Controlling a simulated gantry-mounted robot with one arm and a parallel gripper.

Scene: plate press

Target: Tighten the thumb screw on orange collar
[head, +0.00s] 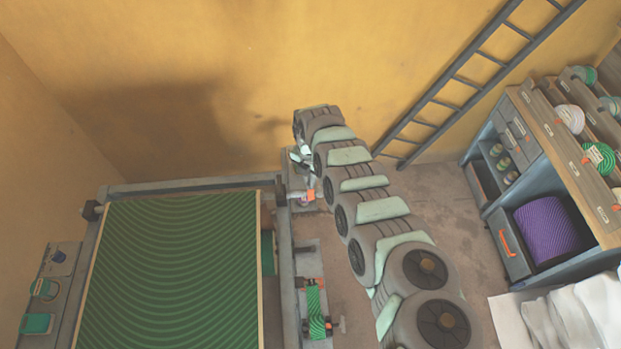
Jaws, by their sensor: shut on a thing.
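My gripper (306,177) points down beside the press's far right corner, with my arm running from it toward the lower right. It is shut on what appears to be the thumb screw at the orange collar (310,195). The collar is small and partly covered by the gripper. The screw itself is too small and hidden to make out, so how far it is turned cannot be told.
The press bed with a green wavy-lined plate (170,270) fills the lower left. A ladder (470,80) leans on the back wall. Shelves with a purple roll (547,228) and white sheets (575,315) stand right.

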